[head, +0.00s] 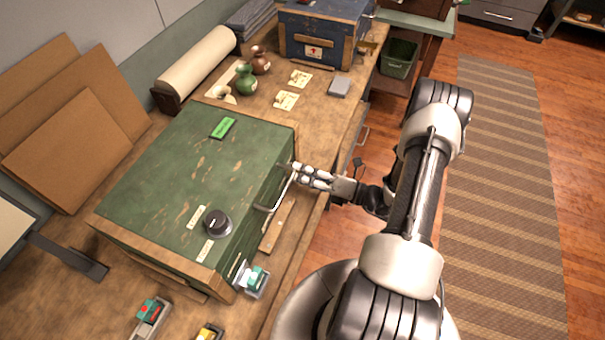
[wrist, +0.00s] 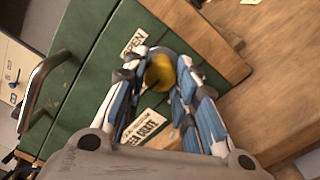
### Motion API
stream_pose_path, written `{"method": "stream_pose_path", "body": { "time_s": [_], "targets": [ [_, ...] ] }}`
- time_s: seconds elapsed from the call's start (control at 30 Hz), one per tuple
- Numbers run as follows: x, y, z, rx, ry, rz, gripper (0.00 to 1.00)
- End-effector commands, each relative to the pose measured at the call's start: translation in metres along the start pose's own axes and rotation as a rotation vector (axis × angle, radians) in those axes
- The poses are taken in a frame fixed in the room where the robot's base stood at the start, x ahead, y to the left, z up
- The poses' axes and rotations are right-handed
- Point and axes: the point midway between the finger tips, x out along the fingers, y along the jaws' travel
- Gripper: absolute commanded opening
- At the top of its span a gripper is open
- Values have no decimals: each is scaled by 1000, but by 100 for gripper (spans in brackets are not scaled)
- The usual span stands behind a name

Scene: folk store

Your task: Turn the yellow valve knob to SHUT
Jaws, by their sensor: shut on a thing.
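The yellow valve knob (wrist: 160,75) shows between my fingers in the wrist view, on the green face of a chest. My gripper (wrist: 164,66) is shut on it, with a blue-padded finger on each side. A label reading OPEN (wrist: 134,41) is just beyond the knob, and another label (wrist: 146,127) is partly hidden by my fingers. In the head view my gripper (head: 299,173) is at the front side of the green chest (head: 165,180), near its right end; the knob is hidden there. I cannot tell which way the knob points.
A metal handle (head: 276,192) stands out from the chest front beside my gripper. A black knob (head: 217,222) is on the chest top. Green and brown jugs (head: 245,80), cards (head: 287,100) and a blue chest (head: 318,30) stand farther back on the bench. The striped rug is clear.

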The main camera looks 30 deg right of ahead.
Motion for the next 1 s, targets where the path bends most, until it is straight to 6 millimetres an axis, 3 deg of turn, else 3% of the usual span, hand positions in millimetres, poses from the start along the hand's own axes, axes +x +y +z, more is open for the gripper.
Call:
{"method": "stream_pose_path", "body": {
  "time_s": [0.57, 0.6, 0.9, 1.0],
  "targets": [
    [0, 0, 0, -35, 1, 0, 3],
    [0, 0, 0, -35, 1, 0, 27],
    [0, 0, 0, -34, 1, 0, 47],
    [0, 0, 0, -34, 1, 0, 48]
  ]
}}
